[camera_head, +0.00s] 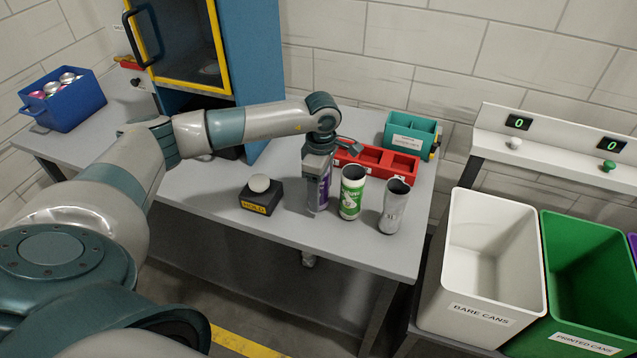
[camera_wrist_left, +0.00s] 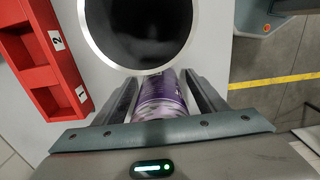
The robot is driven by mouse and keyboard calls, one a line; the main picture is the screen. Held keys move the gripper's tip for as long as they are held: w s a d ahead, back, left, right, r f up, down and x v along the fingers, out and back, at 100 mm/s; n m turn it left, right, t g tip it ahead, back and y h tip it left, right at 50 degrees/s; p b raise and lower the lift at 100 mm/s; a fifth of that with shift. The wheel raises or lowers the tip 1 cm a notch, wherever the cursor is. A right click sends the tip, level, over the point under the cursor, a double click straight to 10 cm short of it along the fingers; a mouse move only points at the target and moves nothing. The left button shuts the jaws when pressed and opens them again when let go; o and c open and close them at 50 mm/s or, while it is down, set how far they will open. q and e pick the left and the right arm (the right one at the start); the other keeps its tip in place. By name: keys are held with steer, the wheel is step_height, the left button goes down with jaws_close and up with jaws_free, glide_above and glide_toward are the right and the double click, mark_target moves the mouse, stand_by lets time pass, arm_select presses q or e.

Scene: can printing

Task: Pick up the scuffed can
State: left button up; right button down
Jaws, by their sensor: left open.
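My left gripper (camera_head: 317,190) points down over the table with its jaws open, one finger on each side of a purple can (camera_head: 324,190). In the left wrist view this purple can (camera_wrist_left: 163,96) shows between the fingers (camera_wrist_left: 166,95), with pale, mottled patches. I cannot tell whether the fingers touch it. A green and white can (camera_head: 350,195) stands upright close to the right, and a bare silver can (camera_head: 392,208) stands further right. A dark can mouth (camera_wrist_left: 140,30) hides the fingertips in the wrist view; its wall is hidden. My right gripper is out of view.
A black block with a white button (camera_head: 260,196) sits left of the cans. A red rack (camera_head: 378,158) and teal holder (camera_head: 411,136) are behind. A blue cabinet (camera_head: 259,50) stands at back left. White (camera_head: 488,283) and green (camera_head: 598,300) bins stand right.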

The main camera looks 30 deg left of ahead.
arm_select(q)
steer(key=c, duration=1.1)
steer(key=shift+r, duration=0.1)
steer(key=shift+r+b, duration=0.4)
steer(key=shift+r, duration=0.1)
step_height(320, 180, up, 8)
steer(key=b, duration=0.3)
steer(key=shift+f, duration=0.25)
steer(key=shift+r, duration=0.7)
